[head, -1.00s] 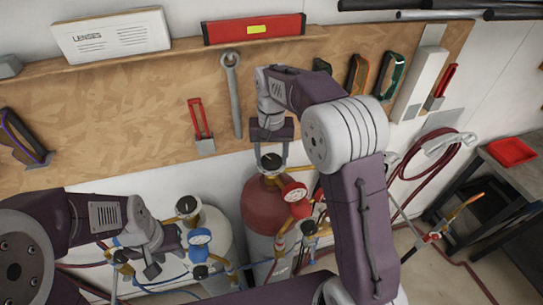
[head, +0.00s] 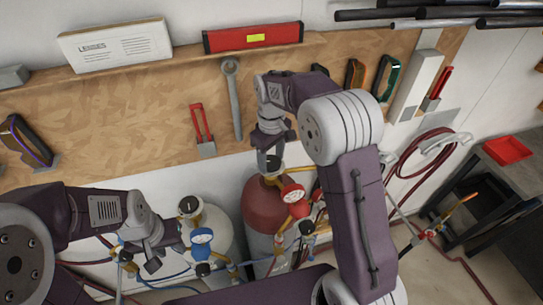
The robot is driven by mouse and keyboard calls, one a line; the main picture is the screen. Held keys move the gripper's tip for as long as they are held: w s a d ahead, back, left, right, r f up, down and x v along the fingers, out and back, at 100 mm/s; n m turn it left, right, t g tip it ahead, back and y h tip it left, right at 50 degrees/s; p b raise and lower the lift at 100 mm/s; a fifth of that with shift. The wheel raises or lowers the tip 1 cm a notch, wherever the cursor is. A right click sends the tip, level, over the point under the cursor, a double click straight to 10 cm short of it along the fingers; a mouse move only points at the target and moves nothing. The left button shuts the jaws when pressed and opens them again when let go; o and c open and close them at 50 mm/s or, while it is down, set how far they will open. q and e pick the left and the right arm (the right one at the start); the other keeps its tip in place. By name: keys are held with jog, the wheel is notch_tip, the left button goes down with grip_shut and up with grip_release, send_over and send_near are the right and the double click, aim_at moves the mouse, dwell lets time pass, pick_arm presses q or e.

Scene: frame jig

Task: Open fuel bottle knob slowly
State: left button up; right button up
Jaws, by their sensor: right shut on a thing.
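The red gas cylinder (head: 263,204) stands at the centre against the wall, with a dark round knob (head: 275,163) on its brass valve. My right gripper (head: 270,160) reaches down onto this knob from above and is shut on it; its fingers partly cover the knob. A red-rimmed gauge (head: 292,193) sits beside the valve. A white cylinder (head: 215,222) stands to the left, with its own dark knob (head: 189,204) and a blue gauge (head: 201,236). My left gripper (head: 152,258) hangs left of the white cylinder, apart from its knob. Its fingers look spread and empty.
A wrench (head: 233,98) and other tools hang on the wooden board behind. A red hose (head: 408,162) hangs at right. A torch (head: 440,222) stands near a dark cart with a red tray (head: 507,150). Hoses run low around the regulators.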

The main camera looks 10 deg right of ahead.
jog(key=n+p, duration=0.1)
jog(key=n, duration=0.4)
jog(key=shift+w+r+n, duration=0.1)
jog(key=shift+n, duration=0.2)
jog(key=n+p, duration=0.1)
jog(key=n, duration=0.4)
jog(key=n+p, duration=0.1)
jog(key=n, duration=0.4)
jog(key=shift+n, duration=0.4)
jog(key=n, duration=0.4)
jog(key=shift+f+n, duration=0.2)
jog(key=shift+n, duration=0.5)
jog(key=o, duration=1.4)
jog(key=shift+a, duration=0.1)
